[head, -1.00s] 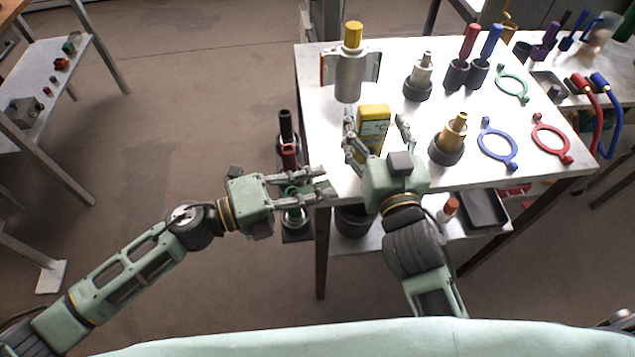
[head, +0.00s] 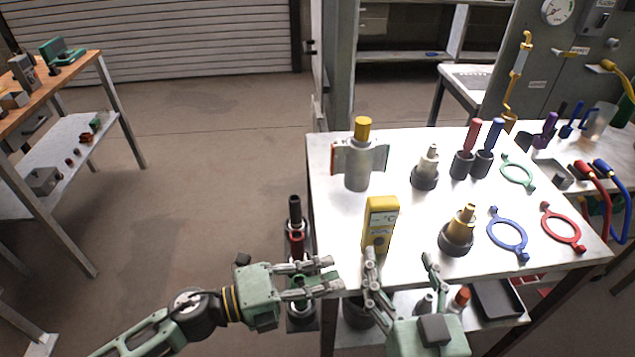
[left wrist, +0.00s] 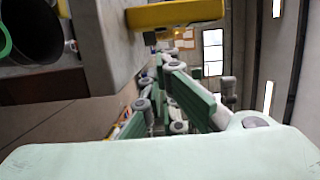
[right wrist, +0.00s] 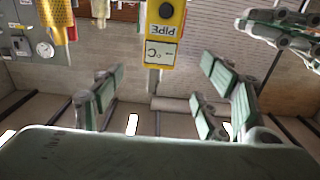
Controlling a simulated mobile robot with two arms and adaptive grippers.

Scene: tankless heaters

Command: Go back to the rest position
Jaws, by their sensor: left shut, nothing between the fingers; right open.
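My left gripper (head: 330,275) is shut and empty beside the left front edge of the white table (head: 335,225). My right gripper (head: 402,268) is open at the table's front edge, with its fingers spread. A yellow meter with a °C display (head: 380,224) stands upright on the table, just beyond the right gripper's left finger. The meter also shows in the right wrist view (right wrist: 162,40), beyond the open fingers and apart from them, and in the left wrist view (left wrist: 178,14).
On the table stand a silver canister with a yellow cap (head: 358,168), a brass fitting (head: 458,232), a blue ring (head: 507,235) and a red ring (head: 563,228). A lower shelf holds a dark tray (head: 497,298). The floor to the left is clear up to a wooden bench (head: 75,75).

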